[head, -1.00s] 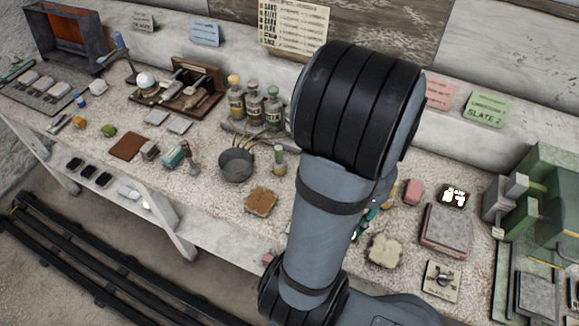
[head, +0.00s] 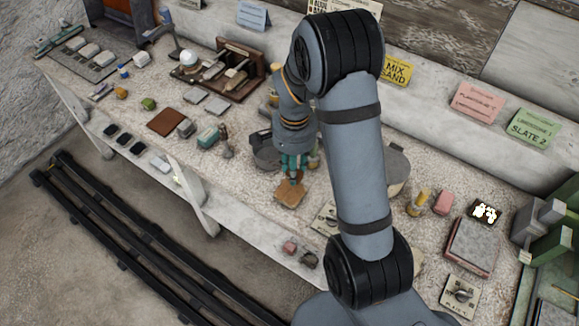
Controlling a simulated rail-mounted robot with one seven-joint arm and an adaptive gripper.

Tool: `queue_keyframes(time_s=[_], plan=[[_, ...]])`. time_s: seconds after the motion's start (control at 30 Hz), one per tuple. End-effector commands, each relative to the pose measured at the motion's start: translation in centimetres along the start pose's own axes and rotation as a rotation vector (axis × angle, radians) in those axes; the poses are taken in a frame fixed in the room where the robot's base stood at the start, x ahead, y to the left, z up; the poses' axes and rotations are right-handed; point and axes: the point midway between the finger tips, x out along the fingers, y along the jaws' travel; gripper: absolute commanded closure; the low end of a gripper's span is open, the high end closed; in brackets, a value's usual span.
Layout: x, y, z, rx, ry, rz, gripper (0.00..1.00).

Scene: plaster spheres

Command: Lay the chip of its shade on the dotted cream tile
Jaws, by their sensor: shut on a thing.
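My gripper (head: 293,179) points down over a brown, rough-edged tile (head: 288,196) at the front of the bench. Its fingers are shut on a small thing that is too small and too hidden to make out. I cannot tell whether it touches the brown tile. The pale cream tile is mostly hidden behind my arm; only a sliver of it (head: 418,262) shows at the arm's right side. Its dots cannot be made out.
A dark pan (head: 265,152) stands just behind my gripper. At right are a pink block (head: 443,202), a dark tile with white blotches (head: 485,212), a grey slab (head: 471,243) and a dial plate (head: 460,294).

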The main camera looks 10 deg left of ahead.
Motion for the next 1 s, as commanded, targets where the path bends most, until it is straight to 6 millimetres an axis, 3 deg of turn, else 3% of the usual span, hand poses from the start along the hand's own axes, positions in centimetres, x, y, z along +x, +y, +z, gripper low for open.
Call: queue_keyframes(time_s=[0.13, 0.6, 1.0], plan=[[0.2, -0.9, 0.6, 0.013, 0.001, -0.001, 0.9], [0.4, -1.0, 0.6, 0.003, 0.002, -0.003, 0.9], [4.3, -1.0, 0.6, 0.003, 0.001, -0.002, 0.9]])
